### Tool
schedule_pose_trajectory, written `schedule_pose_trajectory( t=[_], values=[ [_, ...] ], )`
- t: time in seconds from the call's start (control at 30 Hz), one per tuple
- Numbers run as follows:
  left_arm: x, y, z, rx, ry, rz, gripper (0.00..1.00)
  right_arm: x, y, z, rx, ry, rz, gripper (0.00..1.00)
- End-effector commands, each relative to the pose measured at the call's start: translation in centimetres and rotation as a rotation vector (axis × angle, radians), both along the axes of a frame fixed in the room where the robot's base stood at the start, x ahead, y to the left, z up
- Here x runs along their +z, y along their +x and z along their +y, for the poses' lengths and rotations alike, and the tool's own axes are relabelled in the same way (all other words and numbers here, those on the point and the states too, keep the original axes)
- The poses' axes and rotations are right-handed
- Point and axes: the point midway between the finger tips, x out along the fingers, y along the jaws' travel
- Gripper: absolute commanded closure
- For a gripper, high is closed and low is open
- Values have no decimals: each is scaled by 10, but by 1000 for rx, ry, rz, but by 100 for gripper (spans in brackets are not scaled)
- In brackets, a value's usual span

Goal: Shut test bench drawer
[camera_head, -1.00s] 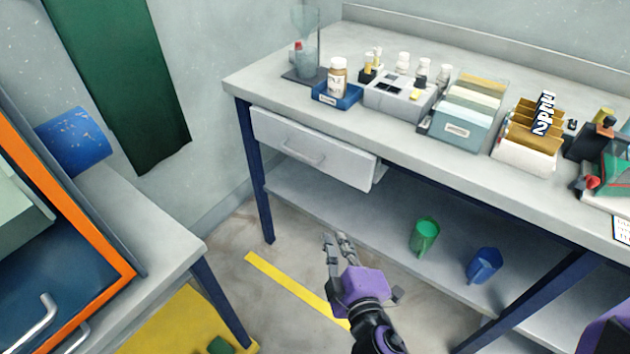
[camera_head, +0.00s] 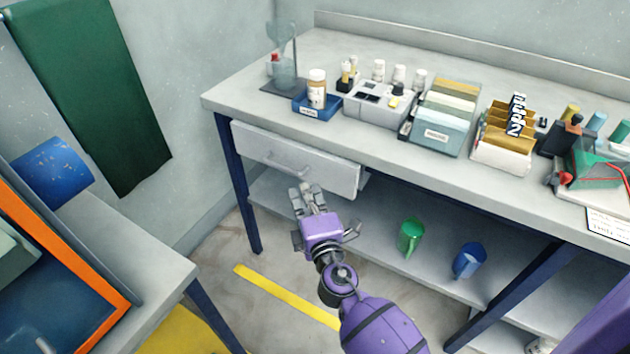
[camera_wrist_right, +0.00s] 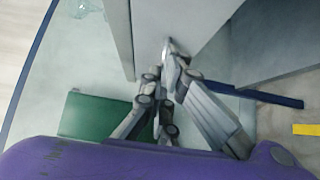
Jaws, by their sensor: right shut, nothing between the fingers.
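The test bench drawer (camera_head: 325,172) is a pale grey drawer under the left end of the bench top. It stands partly out, with its right side showing past the front. Its bar handle (camera_head: 283,165) is on the front. My right gripper (camera_head: 307,188) is shut and empty, with its fingertips at the drawer front's lower edge, just below and right of the handle. The drawer front also shows in the right wrist view (camera_wrist_right: 180,22), close ahead of the fingertips (camera_wrist_right: 172,62). I cannot tell whether they touch. My left gripper is out of view.
The bench top (camera_head: 385,140) holds a blue tray (camera_head: 312,110), a grey rack (camera_head: 375,110) and file boxes (camera_head: 440,130). Another table (camera_head: 140,260) is at left.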

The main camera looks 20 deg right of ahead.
Motion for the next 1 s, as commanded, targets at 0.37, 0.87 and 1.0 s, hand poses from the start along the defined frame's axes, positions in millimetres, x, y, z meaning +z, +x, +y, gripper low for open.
schedule_pose_trajectory(
  t=[0.37,0.87,1.0],
  values=[
    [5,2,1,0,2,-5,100,0,22,-31,0,0,0,100],
    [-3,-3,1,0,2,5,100,-2,38,-53,-2,-2,0,100],
    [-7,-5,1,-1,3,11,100,-2,51,-69,-1,-1,2,100]
  ],
)
